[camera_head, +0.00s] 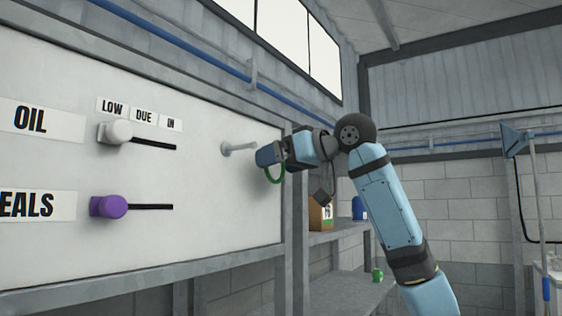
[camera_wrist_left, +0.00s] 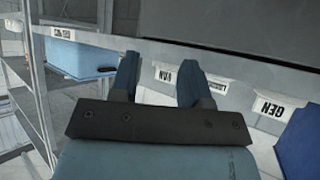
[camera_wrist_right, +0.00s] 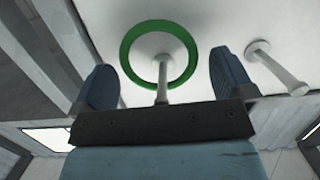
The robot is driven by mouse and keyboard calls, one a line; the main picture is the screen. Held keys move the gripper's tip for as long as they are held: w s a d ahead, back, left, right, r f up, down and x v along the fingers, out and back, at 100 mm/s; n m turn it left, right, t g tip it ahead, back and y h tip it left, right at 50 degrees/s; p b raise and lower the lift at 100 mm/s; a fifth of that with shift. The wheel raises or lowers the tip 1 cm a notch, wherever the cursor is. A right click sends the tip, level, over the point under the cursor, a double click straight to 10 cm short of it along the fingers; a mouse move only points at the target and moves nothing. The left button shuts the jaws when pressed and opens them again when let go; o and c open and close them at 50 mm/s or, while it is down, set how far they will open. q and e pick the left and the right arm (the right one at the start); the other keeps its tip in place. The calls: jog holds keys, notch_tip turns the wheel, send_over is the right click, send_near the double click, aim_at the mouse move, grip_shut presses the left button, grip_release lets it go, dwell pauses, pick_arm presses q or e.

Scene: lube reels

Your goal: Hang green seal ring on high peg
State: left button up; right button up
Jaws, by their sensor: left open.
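The green seal ring (camera_wrist_right: 127,53) is in the right wrist view, close to the white board, with a pale peg (camera_wrist_right: 162,82) passing through it. The ring appears to hang on this peg, its band beyond my fingers. My right gripper (camera_wrist_right: 160,68) is open, with one finger on each side of the ring and neither visibly touching it. In the head view the right gripper (camera_head: 267,156) is at the board and the ring (camera_head: 276,176) shows just below it; the ring's peg is hidden there. My left gripper (camera_wrist_left: 160,70) is open and empty.
A second pale peg (camera_head: 240,149) stands bare left of the right gripper; it also shows in the right wrist view (camera_wrist_right: 276,66). White (camera_head: 118,131) and purple (camera_head: 110,207) knobs are farther left. Shelves (camera_head: 345,231) stand behind. Labelled blue bins (camera_wrist_left: 302,140) are near the left gripper.

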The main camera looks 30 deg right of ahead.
jog(key=shift+s, duration=0.15)
jog(key=shift+s+d, duration=0.2)
jog(key=shift+s, duration=0.1)
jog(key=b+v, duration=0.3)
jog(key=v, duration=1)
